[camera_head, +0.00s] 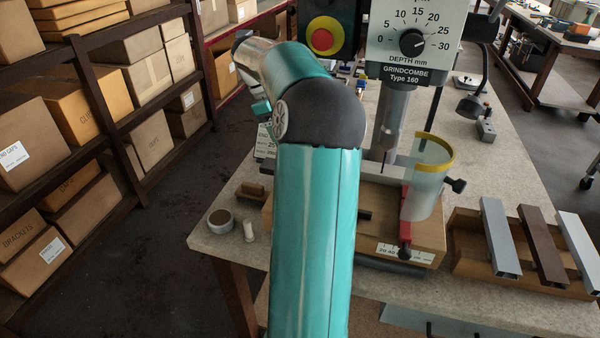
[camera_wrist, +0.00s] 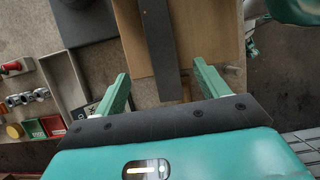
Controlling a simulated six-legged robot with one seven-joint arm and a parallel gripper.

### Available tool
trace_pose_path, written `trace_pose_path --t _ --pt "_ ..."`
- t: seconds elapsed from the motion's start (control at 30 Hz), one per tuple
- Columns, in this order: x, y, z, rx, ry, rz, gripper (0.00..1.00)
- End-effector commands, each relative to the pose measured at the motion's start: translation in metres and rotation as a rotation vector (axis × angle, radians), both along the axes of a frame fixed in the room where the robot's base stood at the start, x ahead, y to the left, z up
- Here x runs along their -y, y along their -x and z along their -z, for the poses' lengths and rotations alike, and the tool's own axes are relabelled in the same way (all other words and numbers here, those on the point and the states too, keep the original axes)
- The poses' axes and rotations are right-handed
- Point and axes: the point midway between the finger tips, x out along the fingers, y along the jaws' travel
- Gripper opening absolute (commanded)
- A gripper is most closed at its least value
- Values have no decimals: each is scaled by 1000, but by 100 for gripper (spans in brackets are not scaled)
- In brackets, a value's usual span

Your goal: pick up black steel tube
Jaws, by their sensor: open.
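A long dark grey-black bar (camera_wrist: 163,45), which looks like the black steel tube, runs up the middle of the wrist view over a light wooden surface (camera_wrist: 215,32). My gripper (camera_wrist: 161,72) is open, with one green finger on each side of the bar's near end. Neither finger visibly touches it, and I cannot tell the height between them. In the head view my teal arm covers the gripper and most of that spot. A short dark end (camera_head: 364,215) sticks out right of the arm above the wooden base (camera_head: 430,232); I cannot tell if it is the same bar.
The drilling machine (camera_head: 415,45) with its clear yellow-rimmed guard (camera_head: 430,175) stands close right of my arm. A wooden rack (camera_head: 468,262) holds grey, brown and pale profiles at right. A tape roll (camera_head: 220,221) lies at the bench's left edge. Box shelves (camera_head: 105,95) stand left.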

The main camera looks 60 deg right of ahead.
Motion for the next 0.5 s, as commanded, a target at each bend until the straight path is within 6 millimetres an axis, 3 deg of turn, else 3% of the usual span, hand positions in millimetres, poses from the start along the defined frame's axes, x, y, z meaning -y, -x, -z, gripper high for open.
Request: trace_pose_path --t 0.2,0.5 --pt "3 18 40 -1 -2 4 74" --pt "4 28 65 1 -1 0 74"
